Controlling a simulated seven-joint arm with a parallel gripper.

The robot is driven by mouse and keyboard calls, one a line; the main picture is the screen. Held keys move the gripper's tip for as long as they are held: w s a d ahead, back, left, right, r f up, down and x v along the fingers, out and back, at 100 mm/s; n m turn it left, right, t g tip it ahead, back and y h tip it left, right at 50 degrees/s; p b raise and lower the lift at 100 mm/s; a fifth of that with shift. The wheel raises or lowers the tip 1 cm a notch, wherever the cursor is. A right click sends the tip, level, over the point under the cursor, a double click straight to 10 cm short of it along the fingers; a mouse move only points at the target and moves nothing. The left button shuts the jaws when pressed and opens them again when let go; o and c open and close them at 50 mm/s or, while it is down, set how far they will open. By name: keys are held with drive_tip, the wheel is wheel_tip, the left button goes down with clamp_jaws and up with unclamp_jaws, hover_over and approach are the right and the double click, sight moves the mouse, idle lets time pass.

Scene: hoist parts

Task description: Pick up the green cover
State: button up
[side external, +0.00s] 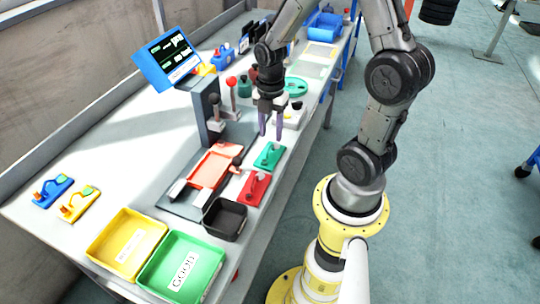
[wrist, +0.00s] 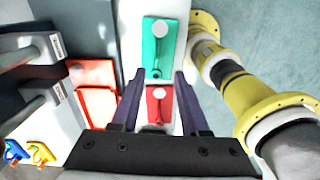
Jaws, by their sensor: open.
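The green cover (side external: 269,155) is a flat green plate with a pale round knob. It lies near the table's front edge, and it also shows in the wrist view (wrist: 156,54), upper middle. My gripper (side external: 271,134) points down above the table, close to the green cover, with its purple fingers apart and nothing between them. In the wrist view the fingertips (wrist: 157,78) are spread below the green cover in the picture, around the line of the red cover (wrist: 159,108). I cannot tell the exact height of the fingertips above the cover.
The red cover (side external: 254,189) lies just nearer the camera than the green one. An orange-red tray fixture (side external: 208,170) and a dark upright press (side external: 207,108) stand to the left. A black bin (side external: 225,220), yellow bin (side external: 126,246) and green bin (side external: 181,269) sit in front.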

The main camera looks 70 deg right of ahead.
sight(270, 146)
drive_tip(key=shift+w+d+f, duration=0.1)
drive_tip(key=shift+d+f, duration=0.05)
drive_tip(key=shift+f, duration=1.6)
drive_tip(key=shift+w+d+f, duration=0.1)
drive_tip(key=shift+d+f, duration=0.05)
drive_tip(key=shift+f, duration=1.55)
drive_tip(key=shift+c, duration=0.2)
clamp_jaws()
drive_tip(key=shift+r, duration=0.1)
